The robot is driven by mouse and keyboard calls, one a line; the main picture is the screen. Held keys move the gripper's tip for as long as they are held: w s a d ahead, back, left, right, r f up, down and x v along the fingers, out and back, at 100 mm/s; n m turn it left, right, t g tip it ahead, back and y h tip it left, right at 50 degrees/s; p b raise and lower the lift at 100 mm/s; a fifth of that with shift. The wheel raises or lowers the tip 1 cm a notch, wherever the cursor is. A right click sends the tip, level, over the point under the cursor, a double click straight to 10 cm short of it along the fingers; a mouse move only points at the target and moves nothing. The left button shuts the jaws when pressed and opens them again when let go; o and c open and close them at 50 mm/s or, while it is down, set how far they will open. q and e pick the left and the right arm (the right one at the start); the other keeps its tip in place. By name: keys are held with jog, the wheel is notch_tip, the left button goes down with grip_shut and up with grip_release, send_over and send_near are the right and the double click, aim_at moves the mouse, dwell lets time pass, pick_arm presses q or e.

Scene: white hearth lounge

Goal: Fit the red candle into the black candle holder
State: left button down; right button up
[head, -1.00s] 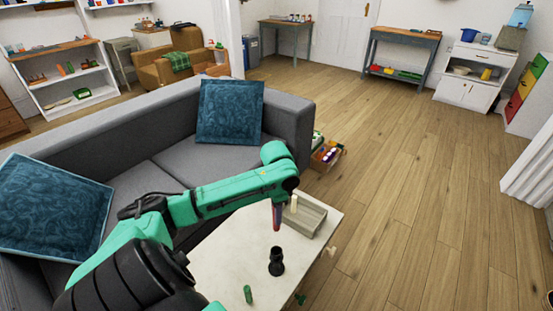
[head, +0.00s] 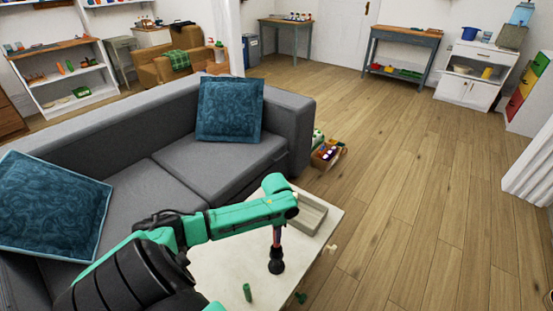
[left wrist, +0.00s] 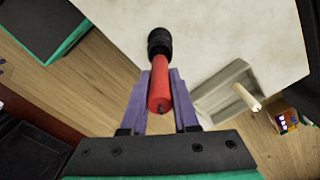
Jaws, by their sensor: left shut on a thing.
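The red candle (left wrist: 160,90) is between the purple fingers of my left gripper (left wrist: 160,76), which is shut on it. The black candle holder (left wrist: 160,43) stands upright on the pale table, at the candle's far end in the left wrist view. In the head view my left gripper (head: 277,234) is directly above the holder (head: 276,262), with the candle pointing down. The candle's lower end meets the holder's top; I cannot tell how deep it sits, as the joint is small and partly hidden. My right gripper is not in view.
A pale wooden tray (head: 312,220) lies behind the holder; a cream candle (left wrist: 248,104) shows at it in the wrist view. A green candle (head: 247,292) stands at the table's front. The grey sofa (head: 215,167) borders the table (head: 220,262).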

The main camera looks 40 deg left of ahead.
pick_arm(q)
notch_tip(320, 180, down, 4)
jog(key=shift+f, duration=0.9)
jog(key=c, duration=0.7)
grip_release()
jog(key=shift+f+b, duration=0.1)
jog(key=shift+b, duration=0.55)
notch_tip(320, 180, up, 14)
jog(key=shift+d+f+p, duration=0.1)
jog(key=shift+p, duration=1.1)
jog(key=shift+s+r, duration=0.1)
jog(key=shift+r, duration=0.4)
